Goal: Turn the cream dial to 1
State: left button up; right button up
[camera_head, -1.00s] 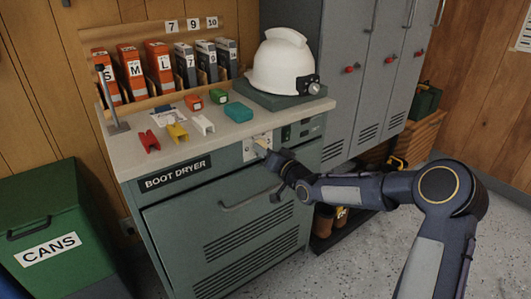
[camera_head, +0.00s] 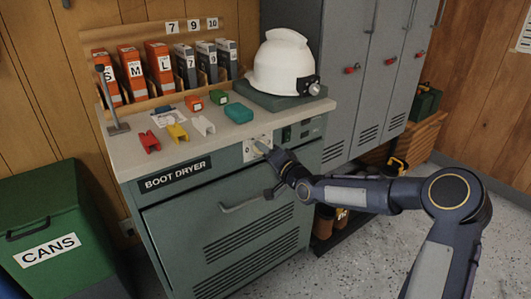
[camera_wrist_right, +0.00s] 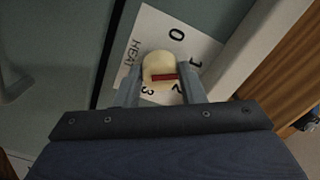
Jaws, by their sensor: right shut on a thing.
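The cream dial (camera_wrist_right: 158,62) sits on a white plate (camera_wrist_right: 150,28) marked HEAT, with the figures 0, 1, 2 and 3 around it. A red bar shows on the dial's near side; which figure it points to is hard to tell. My right gripper (camera_wrist_right: 159,79) is shut on the dial, one finger on each side. In the head view this gripper (camera_head: 263,149) is at the plate on the boot dryer's front (camera_head: 217,170), and it mostly hides the dial. My left gripper is not in view.
The boot dryer's handle (camera_head: 250,200) sticks out below the plate. A white helmet (camera_head: 280,65) on a dark green block and several small coloured pieces lie on the worktop (camera_head: 180,148). Grey lockers (camera_head: 365,80) stand at the right, a green CANS bin (camera_head: 45,200) at the left.

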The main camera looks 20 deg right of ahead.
jog(key=o, duration=1)
jog(key=shift+s, duration=0.1)
jog(key=p+v, duration=0.1)
jog(key=v, duration=0.6)
jog(key=shift+s+d, duration=0.1)
jog(key=shift+s, duration=0.2)
